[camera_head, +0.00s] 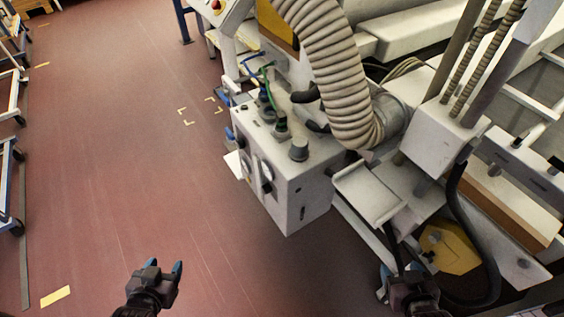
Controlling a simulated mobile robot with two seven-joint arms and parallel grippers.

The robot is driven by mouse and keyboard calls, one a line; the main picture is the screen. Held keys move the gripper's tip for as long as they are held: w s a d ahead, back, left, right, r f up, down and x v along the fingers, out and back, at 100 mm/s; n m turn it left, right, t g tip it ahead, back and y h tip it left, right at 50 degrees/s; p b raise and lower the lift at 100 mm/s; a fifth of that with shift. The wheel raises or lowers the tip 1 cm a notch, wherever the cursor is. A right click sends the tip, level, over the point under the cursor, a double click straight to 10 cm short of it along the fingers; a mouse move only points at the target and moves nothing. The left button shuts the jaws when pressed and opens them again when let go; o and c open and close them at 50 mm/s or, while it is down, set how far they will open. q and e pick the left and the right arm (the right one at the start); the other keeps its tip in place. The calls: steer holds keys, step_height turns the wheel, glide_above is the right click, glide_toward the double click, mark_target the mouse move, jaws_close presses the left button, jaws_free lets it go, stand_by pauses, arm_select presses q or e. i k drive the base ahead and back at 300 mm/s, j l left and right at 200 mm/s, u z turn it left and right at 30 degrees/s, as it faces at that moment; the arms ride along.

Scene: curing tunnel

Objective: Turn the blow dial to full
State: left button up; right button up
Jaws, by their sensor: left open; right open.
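A light grey control box (308,190) stands at the centre, with dark round dials (266,178) and pale gauge-like discs on its left-facing side. A grey knob (299,150) stands on its top. I cannot tell which one is the blow dial, nor read any setting. My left gripper (165,265), with blue fingertips, is open and empty over the floor, lower left of the box and apart from it. My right gripper (399,269) is open at the bottom edge, below and right of the box, partly cut off and touching no dial.
A ribbed hose (335,75) arches behind the box. A metal bracket (368,192), a black cable (462,225) and a yellow part (449,248) crowd the right side near my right gripper. The red floor (110,170) at left is open. Racks line the far left.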

mark_target(266, 189)
steer(key=j+z, duration=0.15)
steer(key=z, duration=0.4)
steer(key=j+z, duration=0.25)
steer(key=j, duration=0.15)
steer(key=j+z, duration=0.25)
steer(key=j, duration=0.2)
steer(key=j+z, duration=0.2)
steer(key=j, duration=0.7)
steer(key=k+j+z, duration=0.15)
steer(key=j, duration=0.75)
steer(key=k+j, duration=0.1)
steer(key=j, duration=0.95)
steer(key=k+j, duration=0.15)
steer(key=j, duration=0.35)
